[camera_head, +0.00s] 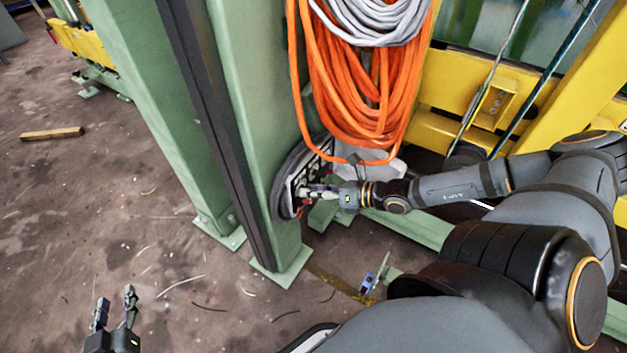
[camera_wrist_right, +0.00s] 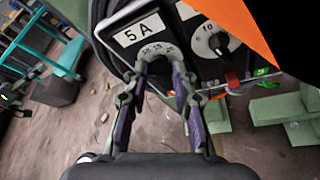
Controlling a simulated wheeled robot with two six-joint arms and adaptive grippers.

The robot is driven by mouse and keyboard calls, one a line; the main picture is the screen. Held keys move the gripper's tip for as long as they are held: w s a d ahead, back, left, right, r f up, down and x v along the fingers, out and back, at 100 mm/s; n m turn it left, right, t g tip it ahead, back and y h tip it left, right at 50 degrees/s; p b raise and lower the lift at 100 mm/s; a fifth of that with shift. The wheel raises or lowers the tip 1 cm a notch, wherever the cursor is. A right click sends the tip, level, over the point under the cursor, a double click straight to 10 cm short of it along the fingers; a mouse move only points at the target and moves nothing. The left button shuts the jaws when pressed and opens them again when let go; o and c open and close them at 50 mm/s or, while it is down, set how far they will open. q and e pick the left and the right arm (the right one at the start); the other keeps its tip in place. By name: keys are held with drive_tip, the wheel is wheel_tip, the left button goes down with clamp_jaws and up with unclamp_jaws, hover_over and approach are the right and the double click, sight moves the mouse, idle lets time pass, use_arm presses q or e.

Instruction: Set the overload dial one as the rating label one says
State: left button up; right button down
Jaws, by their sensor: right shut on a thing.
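A dark control panel (camera_head: 290,185) is mounted on the green column. In the right wrist view, a white label (camera_wrist_right: 139,30) on it reads "5 A". Below the label, a pale dial scale (camera_wrist_right: 158,48) shows small numbers too blurred to read surely. My right gripper (camera_wrist_right: 160,68) is shut at this dial; its fingers hide the knob and pointer. In the head view the right gripper (camera_head: 318,191) reaches the panel from the right. A second dial (camera_wrist_right: 217,42) with a black knob sits to the right, apart from the fingers. My left gripper (camera_head: 115,298) is open and empty, low at left.
Orange cable (camera_head: 370,100) and grey cable (camera_head: 375,20) hang beside the column, with orange near the panel. A red part (camera_wrist_right: 233,80) sits below the second dial. A small blue item (camera_head: 368,284) is near the floor. The floor at left is mostly clear, with a wooden block (camera_head: 52,133).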

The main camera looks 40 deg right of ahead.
drive_tip(key=shift+f, duration=0.1)
drive_tip(key=c, duration=1.1)
unclamp_jaws()
